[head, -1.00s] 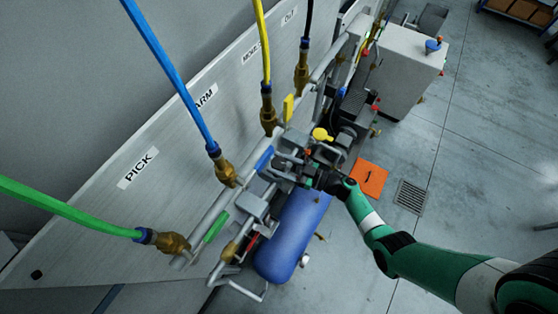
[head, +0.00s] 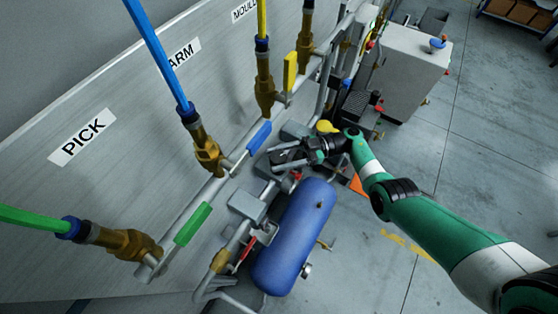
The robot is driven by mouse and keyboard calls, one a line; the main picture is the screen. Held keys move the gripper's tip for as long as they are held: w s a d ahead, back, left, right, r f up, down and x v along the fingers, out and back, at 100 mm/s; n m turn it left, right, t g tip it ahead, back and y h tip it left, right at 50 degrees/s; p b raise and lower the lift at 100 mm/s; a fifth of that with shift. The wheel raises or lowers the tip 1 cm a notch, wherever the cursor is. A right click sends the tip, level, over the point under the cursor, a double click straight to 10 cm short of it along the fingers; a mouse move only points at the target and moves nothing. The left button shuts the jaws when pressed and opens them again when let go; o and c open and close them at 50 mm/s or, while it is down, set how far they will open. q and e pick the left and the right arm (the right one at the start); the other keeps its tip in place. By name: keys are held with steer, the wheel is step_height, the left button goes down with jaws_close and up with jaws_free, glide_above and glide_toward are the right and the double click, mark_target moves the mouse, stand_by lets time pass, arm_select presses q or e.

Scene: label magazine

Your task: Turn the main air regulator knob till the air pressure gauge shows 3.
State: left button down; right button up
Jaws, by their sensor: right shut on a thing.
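My right gripper (head: 287,155) reaches in from the right over the pipework above the blue tank. It is shut on a small part at the pipe row, which appears to be the main air regulator knob; the fingers mostly hide it. A grey box-shaped fitting (head: 247,205) sits left of and below the gripper. I cannot make out the air pressure gauge or a reading on it. My left gripper is not in view.
A blue tank (head: 292,238) lies below the gripper. A yellow round part (head: 326,127) sits just beyond my wrist. Blue (head: 259,136), green (head: 193,224) and yellow (head: 290,71) valve handles line the wall pipe. A white cabinet (head: 405,72) stands behind; floor at right is open.

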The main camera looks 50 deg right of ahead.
stand_by(0.4)
steer(key=o, duration=1.4)
steer(key=shift+b+v, duration=1)
steer(key=shift+v, duration=2.7)
steer(key=shift+f, duration=0.1)
